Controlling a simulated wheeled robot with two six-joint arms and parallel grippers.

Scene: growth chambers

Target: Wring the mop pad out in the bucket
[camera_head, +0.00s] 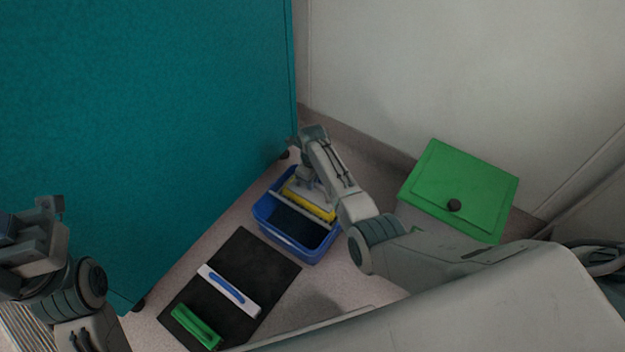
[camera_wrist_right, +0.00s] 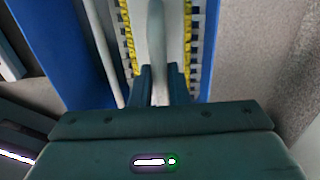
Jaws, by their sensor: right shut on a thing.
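The blue bucket (camera_head: 287,243) stands on the floor beside the teal cabinet. The mop pad (camera_head: 323,212), yellow-edged with a pale top plate, lies within the bucket's far part, next to a pale bar (camera_head: 290,206) across the bucket. My right gripper (camera_head: 306,181) is over the pad. In the right wrist view, my right gripper (camera_wrist_right: 159,84) is shut on the pad's pale grey handle (camera_wrist_right: 157,40). Yellow edges of the mop pad (camera_wrist_right: 127,38) show on both sides of the handle. The pad's underside is hidden. My left gripper (camera_head: 30,228) is at the left, away from the bucket; its jaw gap is unclear.
A black mat (camera_head: 255,262) lies in front of the bucket, with a white-and-blue tool (camera_head: 229,290) and a green tool (camera_head: 196,327) on it. A green box with a dark knob (camera_head: 455,185) stands right of the bucket. The teal cabinet (camera_head: 150,120) closes off the left; a wall stands behind.

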